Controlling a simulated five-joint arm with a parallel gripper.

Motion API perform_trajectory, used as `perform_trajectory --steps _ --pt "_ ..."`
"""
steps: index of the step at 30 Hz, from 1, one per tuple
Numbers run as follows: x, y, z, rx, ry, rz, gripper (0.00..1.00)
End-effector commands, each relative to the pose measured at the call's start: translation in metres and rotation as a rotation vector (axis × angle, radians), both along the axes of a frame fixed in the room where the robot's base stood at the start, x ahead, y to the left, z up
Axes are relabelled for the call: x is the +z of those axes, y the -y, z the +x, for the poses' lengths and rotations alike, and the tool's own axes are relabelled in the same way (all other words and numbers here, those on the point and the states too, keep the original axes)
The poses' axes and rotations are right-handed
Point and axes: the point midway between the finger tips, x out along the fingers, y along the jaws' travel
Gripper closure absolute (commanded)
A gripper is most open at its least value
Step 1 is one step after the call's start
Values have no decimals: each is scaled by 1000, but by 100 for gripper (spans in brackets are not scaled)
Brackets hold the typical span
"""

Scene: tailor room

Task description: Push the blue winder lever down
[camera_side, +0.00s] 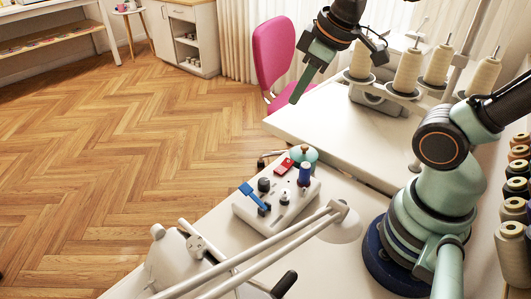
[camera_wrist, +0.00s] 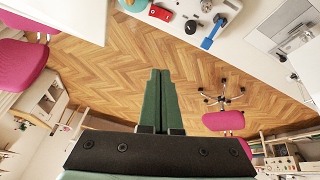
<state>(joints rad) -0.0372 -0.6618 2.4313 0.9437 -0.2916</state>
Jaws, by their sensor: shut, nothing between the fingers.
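The blue winder lever (camera_side: 253,196) sticks up at a slant from the left end of a white box (camera_side: 266,224) on the table. It also shows in the wrist view (camera_wrist: 214,32) near the top, beyond my fingertips. My gripper (camera_side: 296,98) is raised above and behind the box in the side view, with its green fingers pointing down and to the left. In the wrist view its fingers (camera_wrist: 160,74) lie together, shut and empty. It is well apart from the lever.
A red switch (camera_side: 284,166), dark knobs (camera_side: 264,185) and a blue spool (camera_side: 305,174) sit on the same box. A white lamp (camera_side: 340,220) with long arms stands in front. Thread cones (camera_side: 407,71) stand at the back right. A pink chair (camera_side: 273,50) is behind.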

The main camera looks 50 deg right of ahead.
Motion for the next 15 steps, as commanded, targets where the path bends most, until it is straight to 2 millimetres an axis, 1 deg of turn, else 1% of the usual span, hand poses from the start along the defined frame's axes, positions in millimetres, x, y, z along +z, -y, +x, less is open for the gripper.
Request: perform_trajectory --steps 6,15 --pt "0 -16 8 414 -79 -151 100" --pt "-3 -39 19 1007 -165 -318 100"
